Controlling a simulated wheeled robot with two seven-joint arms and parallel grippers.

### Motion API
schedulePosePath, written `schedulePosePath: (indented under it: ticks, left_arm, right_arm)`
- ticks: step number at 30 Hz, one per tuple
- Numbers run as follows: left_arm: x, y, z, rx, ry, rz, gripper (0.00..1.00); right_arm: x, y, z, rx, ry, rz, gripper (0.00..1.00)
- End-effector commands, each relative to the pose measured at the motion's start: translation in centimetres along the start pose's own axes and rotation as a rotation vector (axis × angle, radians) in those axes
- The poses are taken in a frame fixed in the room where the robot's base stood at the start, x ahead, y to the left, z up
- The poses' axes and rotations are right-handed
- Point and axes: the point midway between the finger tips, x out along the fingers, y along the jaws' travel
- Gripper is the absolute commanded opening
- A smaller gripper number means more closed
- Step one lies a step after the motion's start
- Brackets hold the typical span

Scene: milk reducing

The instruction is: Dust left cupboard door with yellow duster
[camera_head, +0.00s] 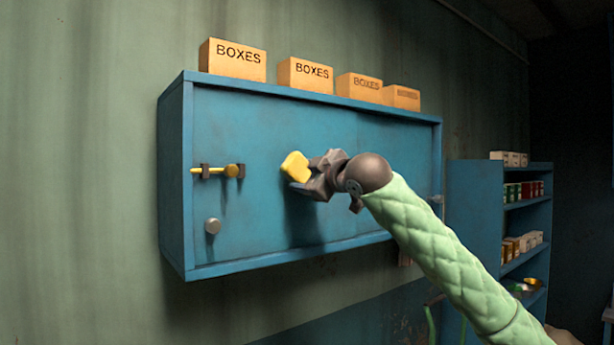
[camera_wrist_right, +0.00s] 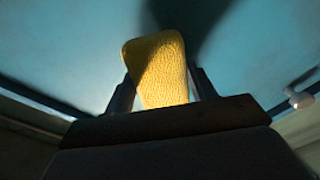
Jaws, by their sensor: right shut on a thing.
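The yellow duster (camera_head: 295,166) is held in my right gripper (camera_head: 308,177), in front of the blue cupboard's front, right of the yellow latch. In the right wrist view the duster (camera_wrist_right: 160,70) stands up between the two dark fingers of the right gripper (camera_wrist_right: 162,95), with the blue door surface behind it. Whether the duster touches the door, I cannot tell. My left gripper is not in view.
Several boxes marked BOXES (camera_head: 232,60) stand on top of the cupboard (camera_head: 175,180). A blue shelf unit (camera_head: 475,215) with small packets stands to the right. The space left of and below the cupboard is clear.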

Motion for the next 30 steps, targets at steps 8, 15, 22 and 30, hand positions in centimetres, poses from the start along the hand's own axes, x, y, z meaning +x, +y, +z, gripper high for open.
schedulePosePath:
  ticks: [8, 15, 22, 30]
  left_arm:
    - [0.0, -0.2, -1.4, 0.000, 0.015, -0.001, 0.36]
    - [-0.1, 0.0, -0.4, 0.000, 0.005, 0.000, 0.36]
    - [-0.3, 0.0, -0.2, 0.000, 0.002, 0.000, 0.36]
    - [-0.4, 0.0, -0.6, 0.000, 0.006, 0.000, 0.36]
  right_arm:
    - [0.1, 0.0, 0.0, 0.000, 0.000, 0.000, 0.38]
    - [0.4, 0.0, 0.0, 0.000, 0.000, 0.000, 0.38]
    - [0.8, 0.0, 0.0, 0.001, 0.000, 0.000, 0.38]
    - [1.2, 0.0, 0.0, 0.000, 0.001, 0.000, 0.38]
